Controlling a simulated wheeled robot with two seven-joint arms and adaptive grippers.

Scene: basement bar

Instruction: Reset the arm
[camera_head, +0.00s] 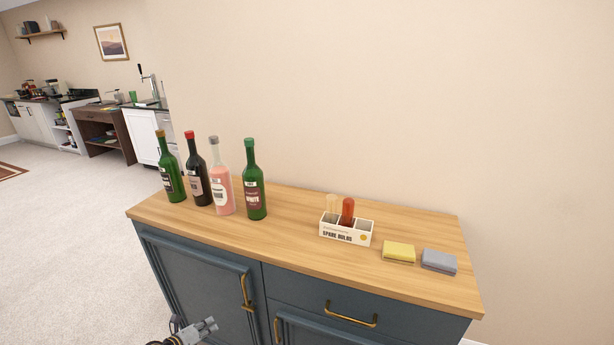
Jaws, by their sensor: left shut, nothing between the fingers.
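My left gripper (207,326) shows at the bottom edge of the head view, left of centre. It is shut and empty, in front of the blue cabinet (205,268) and below its wooden top (290,243). It looks apart from the cabinet's brass handle (247,292). Most of my left arm is out of the picture. My right gripper is not in view.
Several bottles, including a pink one (221,183), stand upright on the cabinet's left half. A white box (345,231) labelled spare bulbs, a yellow sponge (398,252) and a grey sponge (438,261) are to the right. Open floor (70,240) lies left.

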